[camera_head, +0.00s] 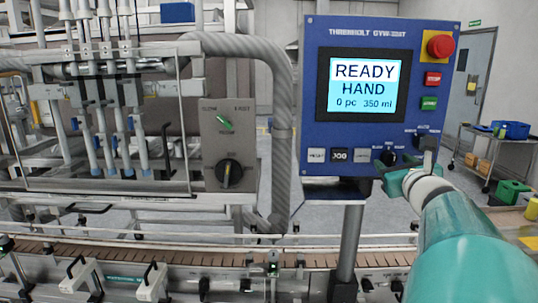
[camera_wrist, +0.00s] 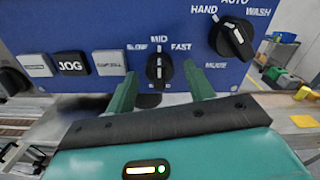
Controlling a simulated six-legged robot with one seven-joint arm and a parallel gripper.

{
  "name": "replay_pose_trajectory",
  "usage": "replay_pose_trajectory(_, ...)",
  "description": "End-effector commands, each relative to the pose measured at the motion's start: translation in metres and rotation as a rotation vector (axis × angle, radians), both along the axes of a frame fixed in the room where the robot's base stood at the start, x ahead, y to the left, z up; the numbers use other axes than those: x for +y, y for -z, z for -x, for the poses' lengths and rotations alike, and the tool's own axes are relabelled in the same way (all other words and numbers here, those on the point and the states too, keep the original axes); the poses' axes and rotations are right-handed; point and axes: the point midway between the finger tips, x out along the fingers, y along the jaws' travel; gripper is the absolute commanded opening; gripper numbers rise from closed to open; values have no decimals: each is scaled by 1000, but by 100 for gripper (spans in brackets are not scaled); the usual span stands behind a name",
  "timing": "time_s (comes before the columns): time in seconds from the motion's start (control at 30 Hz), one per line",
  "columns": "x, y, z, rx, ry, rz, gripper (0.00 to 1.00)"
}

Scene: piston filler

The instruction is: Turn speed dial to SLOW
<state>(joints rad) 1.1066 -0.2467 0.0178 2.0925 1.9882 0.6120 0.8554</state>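The speed dial (camera_wrist: 160,70) is a black knob on the blue control panel, marked SLOW, MID and FAST in the wrist view. Its light pointer line stands about upright, toward MID. In the head view the dial (camera_head: 389,157) is small, low on the panel and just beyond my gripper (camera_head: 396,172). In the wrist view my gripper (camera_wrist: 160,88) is open, with one teal finger on each side of the dial. The fingers look apart from the knob. How far the fingertips are from the panel face is hard to tell.
The mode knob (camera_wrist: 232,40), marked HAND, AUTO and WASH, sits up and right of the dial. The JOG button (camera_wrist: 71,64) and its neighbours are left. A red emergency stop (camera_head: 440,46) tops the panel. A grey box with a black knob (camera_head: 229,173) stands further left.

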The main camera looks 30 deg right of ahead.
Motion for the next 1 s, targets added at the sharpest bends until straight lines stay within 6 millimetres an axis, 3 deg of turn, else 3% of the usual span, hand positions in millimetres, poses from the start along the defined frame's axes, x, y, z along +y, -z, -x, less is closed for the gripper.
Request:
replay_pose_trajectory(0.03, 0, 0, 0, 0, 0, 0, 44)
replay_pose_trajectory(0.2, 0, 0, 0, 0, 0, 0, 10)
replay_pose_trajectory(0.23, 0, 0, 0, 0, 0, 0, 9)
replay_pose_trajectory(0.67, -1, 0, -2, 39, -2, 66, 9)
replay_pose_trajectory(1.0, -1, -1, -2, 164, -2, 278, 9)
